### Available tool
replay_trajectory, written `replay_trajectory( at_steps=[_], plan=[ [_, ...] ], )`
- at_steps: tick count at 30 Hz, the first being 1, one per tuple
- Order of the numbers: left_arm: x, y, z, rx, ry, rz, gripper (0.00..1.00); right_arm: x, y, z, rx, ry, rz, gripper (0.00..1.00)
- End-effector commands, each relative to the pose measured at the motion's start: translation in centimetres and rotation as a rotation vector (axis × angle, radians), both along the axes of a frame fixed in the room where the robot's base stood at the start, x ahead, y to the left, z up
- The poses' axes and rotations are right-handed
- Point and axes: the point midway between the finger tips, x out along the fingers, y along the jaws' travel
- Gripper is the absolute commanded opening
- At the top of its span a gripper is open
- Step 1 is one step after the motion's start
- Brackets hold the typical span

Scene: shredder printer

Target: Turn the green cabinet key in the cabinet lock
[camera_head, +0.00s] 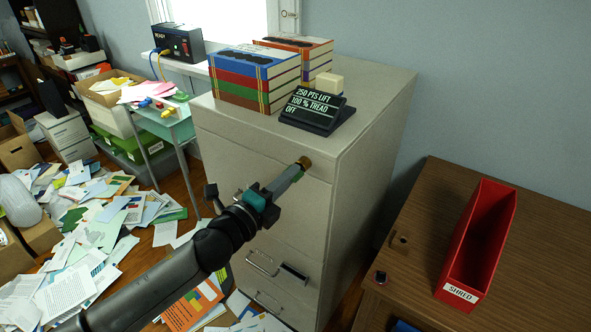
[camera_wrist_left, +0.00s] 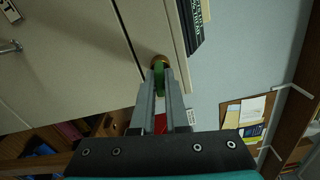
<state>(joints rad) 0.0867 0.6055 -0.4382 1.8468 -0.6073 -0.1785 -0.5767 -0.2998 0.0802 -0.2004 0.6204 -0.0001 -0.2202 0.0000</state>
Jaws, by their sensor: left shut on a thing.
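The beige filing cabinet (camera_head: 246,175) stands in the middle of the head view. Its round brass lock (camera_head: 304,163) sits at the top right of the front face. My left gripper (camera_head: 292,176) reaches up to the lock, with its fingertips right at it. In the left wrist view, the left gripper (camera_wrist_left: 160,92) is shut on the green key (camera_wrist_left: 159,78), whose far end meets the brass lock (camera_wrist_left: 159,61). The fingers hide part of the key, and I cannot tell how far it is turned. My right gripper is not in view.
Stacked books (camera_head: 255,80) and a black sign (camera_head: 316,111) stand on the cabinet. A red bin marked SHRED (camera_head: 478,240) stands on the wooden desk (camera_head: 540,255) at right. Papers (camera_head: 95,235) cover the floor at left. Drawer handles (camera_head: 262,264) stick out below my arm.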

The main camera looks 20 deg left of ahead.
Motion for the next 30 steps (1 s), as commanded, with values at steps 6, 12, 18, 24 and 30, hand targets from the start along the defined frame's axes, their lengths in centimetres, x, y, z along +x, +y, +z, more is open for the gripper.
replay_trajectory(
  at_steps=[6, 12, 18, 24, 30],
  plan=[
    [0.1, 0.1, 0.1, 0.291, -0.105, 0.001, 0.0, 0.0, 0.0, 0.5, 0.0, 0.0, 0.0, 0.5],
    [0.0, 0.1, 0.0, 0.317, -0.114, 0.001, 0.0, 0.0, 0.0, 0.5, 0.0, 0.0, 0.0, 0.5],
    [0.0, 0.1, 0.1, 0.389, -0.14, 0.0, 0.0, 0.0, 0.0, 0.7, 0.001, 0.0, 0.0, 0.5],
    [0.0, 0.0, 0.2, 0.705, -0.256, -0.001, 0.0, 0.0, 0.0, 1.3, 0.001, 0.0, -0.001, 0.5],
    [0.0, 0.1, 0.1, 0.811, -0.294, 0.001, 0.0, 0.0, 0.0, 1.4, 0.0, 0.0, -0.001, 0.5]
  ],
)
